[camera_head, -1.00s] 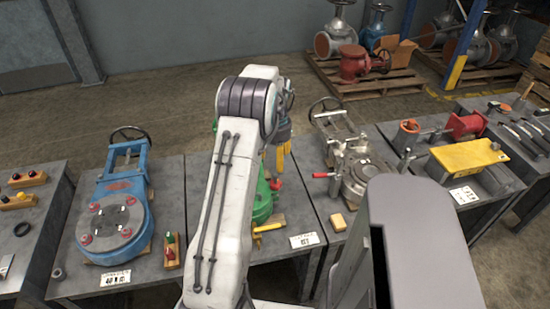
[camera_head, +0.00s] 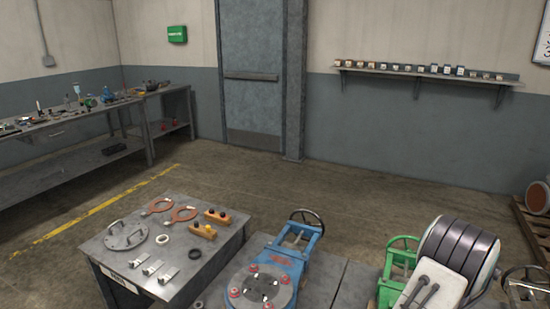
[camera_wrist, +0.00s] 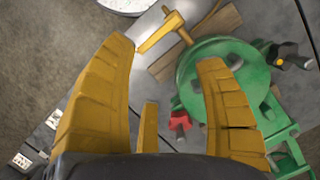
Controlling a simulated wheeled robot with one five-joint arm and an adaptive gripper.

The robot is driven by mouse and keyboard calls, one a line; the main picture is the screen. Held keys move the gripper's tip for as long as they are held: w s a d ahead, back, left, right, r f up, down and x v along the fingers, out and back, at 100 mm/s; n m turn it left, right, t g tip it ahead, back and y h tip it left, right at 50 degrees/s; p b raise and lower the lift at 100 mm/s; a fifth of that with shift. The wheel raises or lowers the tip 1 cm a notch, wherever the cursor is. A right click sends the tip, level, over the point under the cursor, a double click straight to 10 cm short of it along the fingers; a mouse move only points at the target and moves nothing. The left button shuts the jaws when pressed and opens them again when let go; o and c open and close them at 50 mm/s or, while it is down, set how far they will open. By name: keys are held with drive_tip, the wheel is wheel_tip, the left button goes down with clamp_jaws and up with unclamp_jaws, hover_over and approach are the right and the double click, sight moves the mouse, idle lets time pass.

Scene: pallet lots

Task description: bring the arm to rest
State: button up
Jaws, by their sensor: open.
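My gripper (camera_wrist: 166,54) shows in the wrist view with its yellow fingers spread apart and nothing between them. It is above the green valve (camera_wrist: 215,58), which lies on a grey table. A yellow-handled part (camera_wrist: 160,33) and a wooden block lie close to the valve, past the fingertips. I cannot tell how high the fingers are above these. In the head view only the banded joint of my white arm shows at the lower right, beside the green valve (camera_head: 393,287). My gripper is out of that view.
A blue valve (camera_head: 265,281) is on the table left of the green one. A grey table (camera_head: 188,287) further left holds rings, clamps and a round lid. A long workbench (camera_head: 60,128) stands at the back left. Floor between them and the door (camera_head: 252,110) is clear.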

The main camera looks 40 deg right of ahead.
drive_tip(key=w+a+r+n+t+h, duration=0.1)
drive_tip(key=w+a+r+n, duration=0.5)
drive_tip(key=a, duration=0.6)
drive_tip(key=w+a+r+n+t+h, duration=0.1)
drive_tip(key=w+a+r+n, duration=0.4)
drive_tip(key=a, duration=0.8)
drive_tip(key=w+a+r+n+t+h+p, duration=0.1)
drive_tip(key=w+a+r+n, duration=0.5)
drive_tip(key=a, duration=0.7)
wheel_tip(320, 180, up, 4)
drive_tip(key=shift+w+f+n, duration=0.1)
drive_tip(key=shift+w+n, duration=0.2)
drive_tip(key=shift+w, duration=0.8)
drive_tip(key=shift+w+a+n, duration=0.1)
drive_tip(key=shift+a+n, duration=0.4)
drive_tip(key=shift+a, duration=0.4)
